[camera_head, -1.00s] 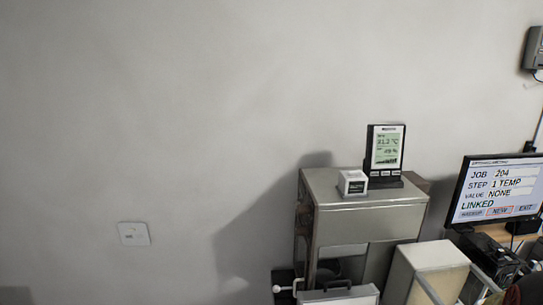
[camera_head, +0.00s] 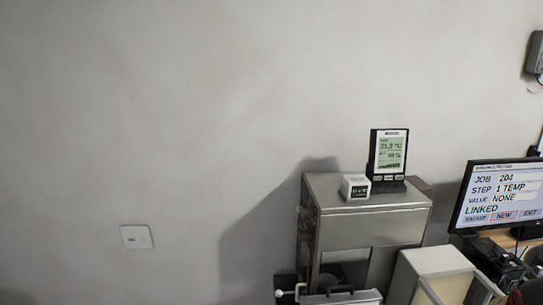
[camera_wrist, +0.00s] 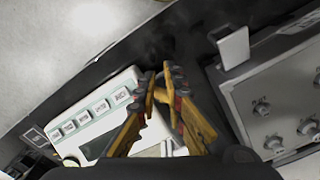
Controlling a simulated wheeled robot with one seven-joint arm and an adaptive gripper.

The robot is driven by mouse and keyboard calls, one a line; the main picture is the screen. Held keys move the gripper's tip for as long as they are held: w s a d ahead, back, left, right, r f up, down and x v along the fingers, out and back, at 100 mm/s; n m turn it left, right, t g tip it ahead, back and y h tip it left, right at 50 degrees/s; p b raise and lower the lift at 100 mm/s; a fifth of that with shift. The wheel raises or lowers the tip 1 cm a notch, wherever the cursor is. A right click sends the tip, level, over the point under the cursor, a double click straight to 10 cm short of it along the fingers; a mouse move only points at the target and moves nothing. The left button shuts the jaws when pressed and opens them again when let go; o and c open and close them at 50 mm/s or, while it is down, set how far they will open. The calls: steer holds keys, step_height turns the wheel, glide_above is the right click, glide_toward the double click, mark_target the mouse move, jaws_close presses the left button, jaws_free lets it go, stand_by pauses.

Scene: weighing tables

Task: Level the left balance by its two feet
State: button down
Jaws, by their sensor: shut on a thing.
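A white balance-like unit (camera_wrist: 98,112) with a row of labelled keys and a dark display lies left of centre in the wrist view. The second foot and the level bubble cannot be made out. The head view does not show my gripper.
A metal box with several knobs (camera_wrist: 262,107) stands close on the right in the wrist view. In the head view, a steel cabinet (camera_head: 345,246) carries a small white cube (camera_head: 355,187) and a climate display (camera_head: 388,156). A monitor (camera_head: 497,197) reads STEP 1 TEMP, VALUE NONE.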

steer(key=shift+w+a+r, duration=0.1)
steer(key=shift+w+a, duration=0.1)
stand_by(0.3)
steer(key=shift+s+a+p, duration=0.15)
steer(key=shift+s+p, duration=0.1)
steer(key=shift+p, duration=0.05)
steer(key=shift+r, duration=0.15)
step_height(320, 180, up, 6)
steer(key=p, duration=0.4)
steer(key=shift+s+f, duration=0.15)
steer(key=shift+f, duration=0.05)
steer(key=shift+a, duration=0.1)
